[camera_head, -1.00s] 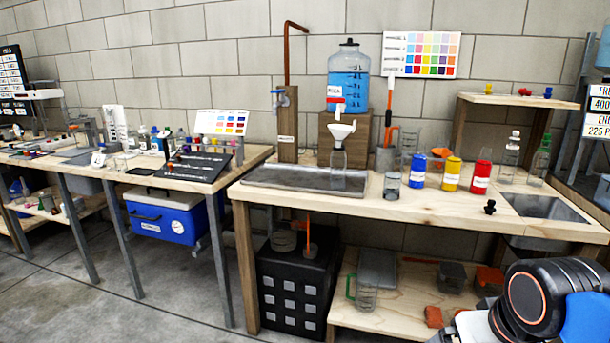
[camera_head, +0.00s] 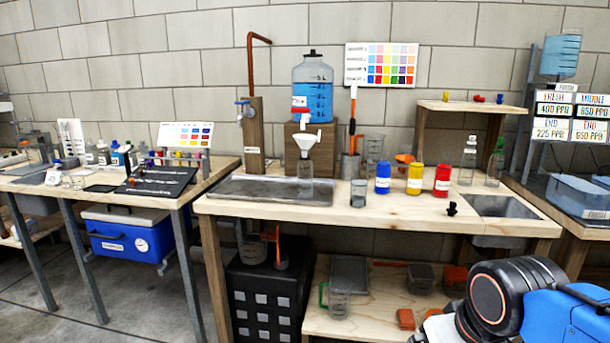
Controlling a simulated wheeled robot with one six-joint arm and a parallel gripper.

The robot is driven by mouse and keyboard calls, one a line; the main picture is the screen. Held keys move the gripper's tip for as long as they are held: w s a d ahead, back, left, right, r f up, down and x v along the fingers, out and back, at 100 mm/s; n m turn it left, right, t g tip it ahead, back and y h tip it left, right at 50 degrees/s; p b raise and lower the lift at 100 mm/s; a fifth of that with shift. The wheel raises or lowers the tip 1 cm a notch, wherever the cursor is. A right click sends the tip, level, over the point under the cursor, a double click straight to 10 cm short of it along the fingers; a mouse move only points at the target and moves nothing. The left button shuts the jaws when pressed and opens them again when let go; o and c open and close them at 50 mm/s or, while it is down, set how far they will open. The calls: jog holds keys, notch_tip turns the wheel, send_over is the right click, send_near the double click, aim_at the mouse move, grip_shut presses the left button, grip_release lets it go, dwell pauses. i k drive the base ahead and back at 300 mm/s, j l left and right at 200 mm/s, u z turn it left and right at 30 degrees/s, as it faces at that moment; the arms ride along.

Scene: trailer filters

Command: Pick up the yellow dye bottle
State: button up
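The yellow dye bottle (camera_head: 415,179) stands upright on the wooden workbench (camera_head: 350,208), right of the middle of the view. The blue dye bottle (camera_head: 383,178) stands just to its left and the red dye bottle (camera_head: 442,180) just to its right, with small gaps between them. Part of my arm, black and blue, shows at the bottom right, in front of the bench and well away from the bottles. My gripper is out of the frame.
A clear beaker (camera_head: 359,193) stands left of the bottles. A small black stopper (camera_head: 452,208) and a sink (camera_head: 503,206) lie to the right. A funnel (camera_head: 306,146) and a metal tray (camera_head: 270,190) are on the left. The bench front before the bottles is clear.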

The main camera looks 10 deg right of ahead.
aim_at(417, 168)
jog(key=u, duration=0.25)
jog(key=l+u, duration=0.35)
jog(key=l, duration=0.2)
jog(key=l+u, duration=0.4)
jog(key=l, duration=0.2)
